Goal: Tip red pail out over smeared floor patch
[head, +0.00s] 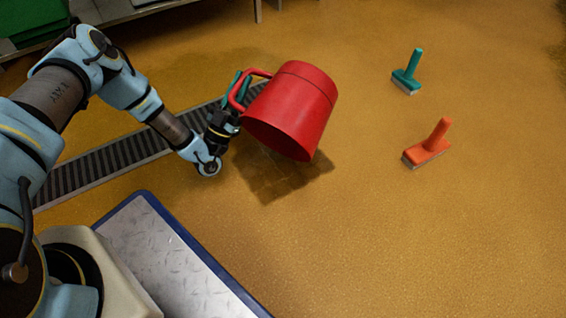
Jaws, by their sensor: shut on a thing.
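The red pail (291,108) hangs in the air, tipped well over. Its narrower closed end points up and to the right, and its wider end faces down and left. Its inside is hidden, and I see no stream coming from it. My gripper (239,92) is shut on the pail's red side handle, at the pail's left. Below the pail, a dark patch (270,182) with faint pale streaks lies on the ochre floor. Part of it may be the pail's shadow, and the pail hides its far side.
A floor drain grating (110,160) runs diagonally behind my gripper. A teal brush (407,77) and an orange brush (428,147) stand on the floor at right. A blue-edged metal plate (160,250) is in front. The floor at lower right is clear.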

